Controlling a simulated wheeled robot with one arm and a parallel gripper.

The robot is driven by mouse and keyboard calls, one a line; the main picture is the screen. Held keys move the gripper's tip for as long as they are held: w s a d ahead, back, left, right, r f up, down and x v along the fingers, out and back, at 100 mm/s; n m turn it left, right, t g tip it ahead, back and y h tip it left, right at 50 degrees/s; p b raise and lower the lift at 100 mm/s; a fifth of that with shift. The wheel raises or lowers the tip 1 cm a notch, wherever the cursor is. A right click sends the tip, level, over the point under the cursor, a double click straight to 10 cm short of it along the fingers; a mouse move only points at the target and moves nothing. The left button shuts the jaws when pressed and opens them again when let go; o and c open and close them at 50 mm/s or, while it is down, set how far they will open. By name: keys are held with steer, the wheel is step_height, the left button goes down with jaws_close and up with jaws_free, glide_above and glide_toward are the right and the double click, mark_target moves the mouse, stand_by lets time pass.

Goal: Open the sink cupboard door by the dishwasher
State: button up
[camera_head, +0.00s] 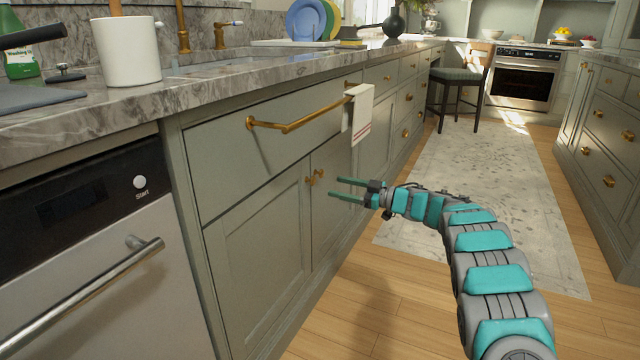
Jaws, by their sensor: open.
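The sink cupboard has two grey-green doors below a false drawer front with a brass towel rail (300,117). The left door (262,268), on the dishwasher side, is shut. The right door (332,195) is shut too. Their small brass knobs (314,177) sit close together at the top inner corners. The dishwasher (90,255), black panel over steel, stands at the left. My gripper (347,188) is open and empty, its two green fingers pointing left toward the knobs. It looks a little to the right of them and apart from them; the exact gap is hard to tell.
A white towel (362,112) hangs at the rail's far end, above my gripper. The dishwasher's steel handle (85,298) sticks out. Wood floor (395,325) and a pale rug (480,175) lie clear. A stool (462,88) stands farther back; an island (610,140) is at the right.

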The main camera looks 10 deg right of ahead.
mark_target(315, 181)
steer(key=x, duration=0.7)
steer(key=shift+w+a, duration=0.1)
jaws_close()
stand_by(0.5)
stand_by(0.9)
